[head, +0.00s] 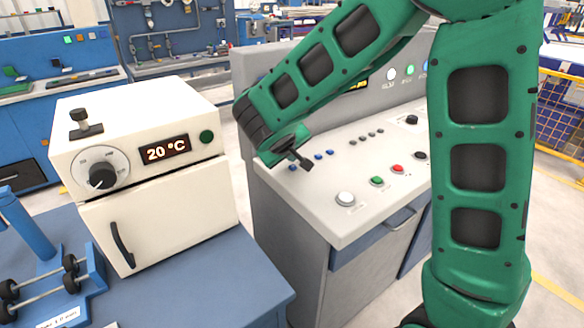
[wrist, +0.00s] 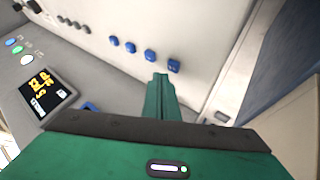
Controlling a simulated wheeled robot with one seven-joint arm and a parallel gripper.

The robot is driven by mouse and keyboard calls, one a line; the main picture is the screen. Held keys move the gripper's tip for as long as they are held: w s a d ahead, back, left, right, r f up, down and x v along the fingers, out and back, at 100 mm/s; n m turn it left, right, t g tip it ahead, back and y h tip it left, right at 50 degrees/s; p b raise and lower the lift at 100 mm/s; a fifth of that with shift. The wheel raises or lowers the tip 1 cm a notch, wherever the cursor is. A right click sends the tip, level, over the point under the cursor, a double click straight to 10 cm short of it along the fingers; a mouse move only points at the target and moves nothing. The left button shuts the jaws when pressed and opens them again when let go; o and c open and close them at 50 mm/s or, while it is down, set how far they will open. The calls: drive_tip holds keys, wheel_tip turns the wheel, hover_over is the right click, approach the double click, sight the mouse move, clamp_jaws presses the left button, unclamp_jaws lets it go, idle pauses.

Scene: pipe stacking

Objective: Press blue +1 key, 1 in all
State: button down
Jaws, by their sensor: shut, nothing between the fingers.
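A row of small blue keys sits on the light console top. In the wrist view they are a key at the right end (wrist: 174,66), one beside it (wrist: 150,55), and two more to the left (wrist: 130,46) (wrist: 114,41). Their labels are too small to read, so I cannot tell which is +1. In the head view, blue keys (head: 318,156) (head: 330,152) show beside my gripper (head: 307,166). My gripper is shut and empty. In the wrist view its tip (wrist: 160,76) appears just beside the right-end key; I cannot tell whether it touches.
The console (head: 335,215) also has a white button (head: 345,199), a green button (head: 377,181) and a red button (head: 398,169). A lit display (wrist: 45,94) shows in the wrist view. A white oven (head: 150,180) reading 20 °C stands left of my gripper.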

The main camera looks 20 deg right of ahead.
sight(292, 169)
drive_tip(key=shift+f, duration=0.15)
drive_tip(key=shift+s+f, duration=0.1)
drive_tip(key=shift+f, duration=0.15)
drive_tip(key=shift+f, duration=0.35)
idle(0.8)
idle(0.4)
drive_tip(key=shift+r, duration=0.8)
drive_tip(key=shift+r, duration=2.5)
